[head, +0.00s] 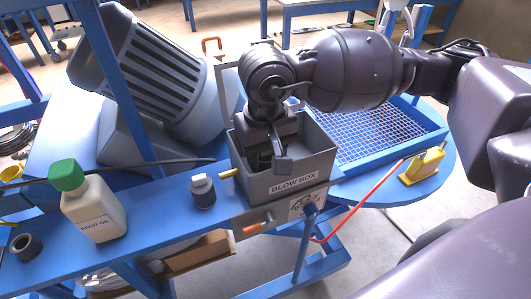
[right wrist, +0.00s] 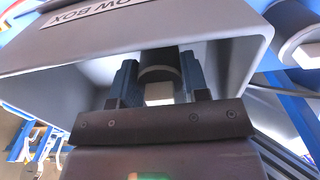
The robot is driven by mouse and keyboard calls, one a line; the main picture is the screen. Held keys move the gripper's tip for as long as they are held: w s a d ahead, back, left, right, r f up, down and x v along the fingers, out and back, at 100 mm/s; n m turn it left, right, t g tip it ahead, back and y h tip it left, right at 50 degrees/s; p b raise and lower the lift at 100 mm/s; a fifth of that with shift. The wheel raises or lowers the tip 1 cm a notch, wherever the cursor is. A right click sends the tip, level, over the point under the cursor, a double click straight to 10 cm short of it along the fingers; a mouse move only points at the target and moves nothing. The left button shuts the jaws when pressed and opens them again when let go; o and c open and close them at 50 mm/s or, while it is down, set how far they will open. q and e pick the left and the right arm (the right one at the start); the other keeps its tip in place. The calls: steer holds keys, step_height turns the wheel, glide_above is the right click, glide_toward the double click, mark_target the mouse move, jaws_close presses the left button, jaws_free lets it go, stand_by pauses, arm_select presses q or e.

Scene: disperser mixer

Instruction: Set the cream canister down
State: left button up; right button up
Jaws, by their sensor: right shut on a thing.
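My right gripper (head: 270,155) reaches down into the grey box labelled BLOW BOX (head: 296,186). In the head view the held canister is hidden by the gripper and the box wall. Whether it touches the box floor cannot be told. My left gripper is not in view.
A cream bottle with a green cap (head: 93,212) and a small dark canister with a pale top (head: 203,192) stand on the blue bench left of the box. A blue mesh tray (head: 372,138) and yellow block (head: 423,165) are right. A slatted grey machine (head: 150,70) stands behind.

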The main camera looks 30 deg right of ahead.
steer(key=o, duration=0.8)
steer(key=shift+f, duration=0.1)
steer(key=shift+o, duration=0.6)
steer(key=shift+r, duration=0.6)
step_height(320, 180, up, 10)
steer(key=shift+r, duration=0.6)
